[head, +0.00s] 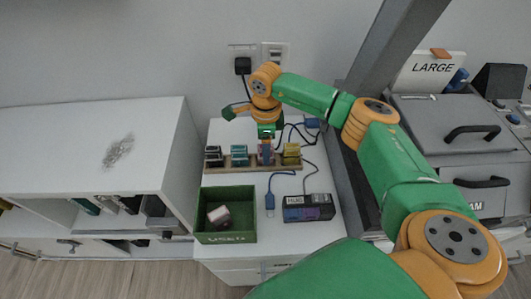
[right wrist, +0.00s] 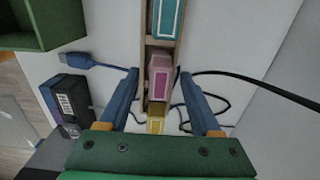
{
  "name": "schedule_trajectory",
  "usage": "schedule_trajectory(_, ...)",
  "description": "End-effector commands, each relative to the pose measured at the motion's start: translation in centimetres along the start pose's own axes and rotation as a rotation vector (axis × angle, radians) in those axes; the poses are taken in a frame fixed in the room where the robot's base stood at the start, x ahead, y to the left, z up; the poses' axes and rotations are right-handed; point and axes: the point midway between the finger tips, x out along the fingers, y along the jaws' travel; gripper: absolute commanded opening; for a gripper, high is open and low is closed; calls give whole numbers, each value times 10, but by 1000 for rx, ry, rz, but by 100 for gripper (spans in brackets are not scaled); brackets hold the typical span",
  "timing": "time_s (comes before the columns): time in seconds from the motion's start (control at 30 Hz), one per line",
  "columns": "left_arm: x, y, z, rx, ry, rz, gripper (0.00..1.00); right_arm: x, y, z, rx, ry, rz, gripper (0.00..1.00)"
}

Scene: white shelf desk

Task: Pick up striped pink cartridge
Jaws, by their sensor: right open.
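The striped pink cartridge (right wrist: 159,76) stands in a wooden rack (right wrist: 143,58), between a teal cartridge (right wrist: 166,18) and a yellow cartridge (right wrist: 155,124). My right gripper (right wrist: 159,74) is open, with one blue finger on each side of the pink cartridge and a visible gap at both sides. In the head view the right gripper (head: 266,152) points down over the rack and mostly hides the pink cartridge. My left gripper is not in view.
The rack also holds a black cartridge (head: 213,154) at its left end. A green box marked USED (head: 228,239) with an item inside stands in front. A black hub box (head: 308,208) and blue USB cable (head: 270,200) lie nearby. Dark cables run beside the rack.

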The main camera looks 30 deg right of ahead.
Motion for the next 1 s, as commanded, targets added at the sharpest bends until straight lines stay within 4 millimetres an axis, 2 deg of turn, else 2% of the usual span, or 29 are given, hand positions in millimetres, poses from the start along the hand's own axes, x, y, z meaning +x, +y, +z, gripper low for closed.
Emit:
schedule_trajectory(0.07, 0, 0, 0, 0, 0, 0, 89, 0, 0, 0, 0, 0, 0, 62)
schedule_trajectory(0.2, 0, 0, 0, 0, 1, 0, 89, 0, 0, 0, 0, 0, 0, 24)
schedule_trajectory(0.3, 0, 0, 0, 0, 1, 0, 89, 0, 0, 0, 0, 0, 0, 0)
schedule_trajectory(0.6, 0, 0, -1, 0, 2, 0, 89, -1, 0, 0, 1, 0, 0, 0)
schedule_trajectory(0.7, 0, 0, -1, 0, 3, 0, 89, -7, 0, 0, 1, 0, -1, 0)
schedule_trajectory(0.87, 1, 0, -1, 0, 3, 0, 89, -34, 0, 0, 1, -1, -3, 0)
schedule_trajectory(1.0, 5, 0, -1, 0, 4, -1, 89, -67, 30, -2, -6, -3, -6, 0)
